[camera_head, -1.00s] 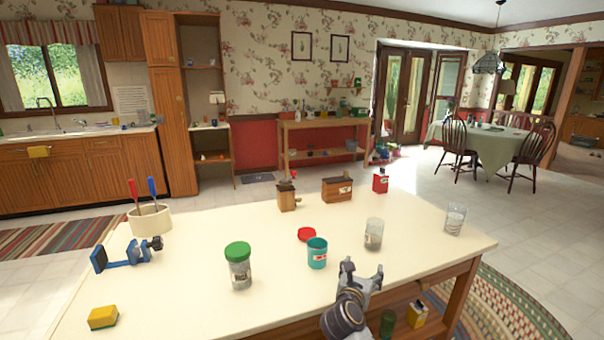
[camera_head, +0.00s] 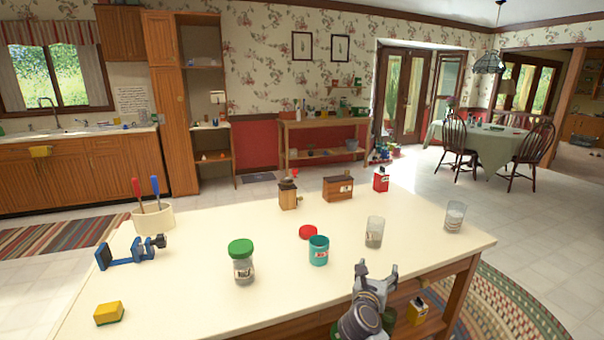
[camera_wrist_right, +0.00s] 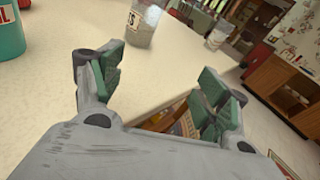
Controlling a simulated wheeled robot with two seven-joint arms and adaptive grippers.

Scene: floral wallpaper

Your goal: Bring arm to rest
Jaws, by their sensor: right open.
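My right gripper (camera_head: 376,272) is at the front edge of the cream-topped table (camera_head: 200,300), in the lower middle of the head view. In the right wrist view its two green-padded fingers (camera_wrist_right: 160,95) are apart with nothing between them. Beyond them lie the table's edge and, on the top, a glass jar (camera_wrist_right: 142,22). A teal can (camera_head: 319,250) stands on the table to the left of the gripper, apart from it. My left gripper does not show in the head view.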

